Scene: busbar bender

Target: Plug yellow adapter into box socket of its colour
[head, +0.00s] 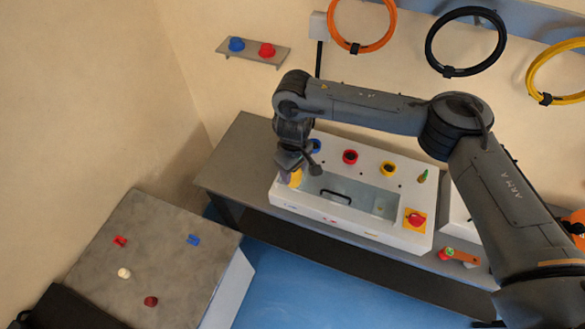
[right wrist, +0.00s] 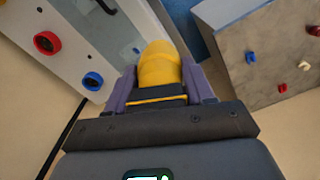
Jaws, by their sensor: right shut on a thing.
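My right gripper (head: 291,168) is over the left end of the white box (head: 350,226). It is shut on the yellow adapter (head: 296,178), which shows clearly between the fingers in the right wrist view (right wrist: 158,65). The box's back ledge carries a blue socket (head: 316,145), a red socket (head: 350,156) and a yellow socket (head: 388,168). The adapter is apart from the yellow socket, to its left in the head view. In the right wrist view, the red socket (right wrist: 47,43) and blue socket (right wrist: 93,81) are left of the adapter; the yellow socket does not show. My left gripper is not in view.
The box has a clear-looking lid with a dark handle (head: 335,197), a red knob on a yellow plate (head: 415,219) and a small green-tipped part (head: 422,176). A grey side table (head: 150,262) bears several small coloured parts. Cable rings and a small shelf (head: 254,51) are on the wall.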

